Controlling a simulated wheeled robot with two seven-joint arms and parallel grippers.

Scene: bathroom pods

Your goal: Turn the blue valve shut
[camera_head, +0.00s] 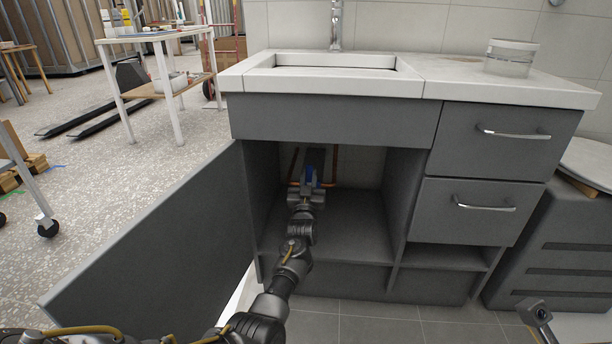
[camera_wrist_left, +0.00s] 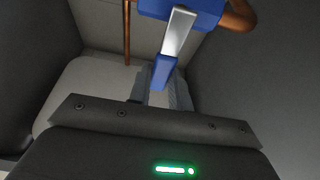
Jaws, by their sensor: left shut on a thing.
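The blue valve (camera_head: 310,174) sits on copper pipework inside the open cabinet under the sink. In the left wrist view its blue body (camera_wrist_left: 205,10) is at the top, and a silver lever with a blue grip (camera_wrist_left: 164,72) hangs down toward my gripper. My left gripper (camera_head: 308,186) reaches into the cabinet at the valve. In the wrist view my left gripper (camera_wrist_left: 162,92) is shut on the lever's blue end; its fingers are partly hidden behind the gripper body. My right gripper is not clearly seen; only a piece of my other arm shows at the lower right.
The cabinet door (camera_head: 150,240) stands open on the left. The cabinet's side walls and floor (camera_head: 345,240) enclose my left forearm. Drawers (camera_head: 470,207) are shut on the right. A copper pipe (camera_wrist_left: 127,35) runs vertically beside the valve. A jar (camera_head: 510,58) stands on the countertop.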

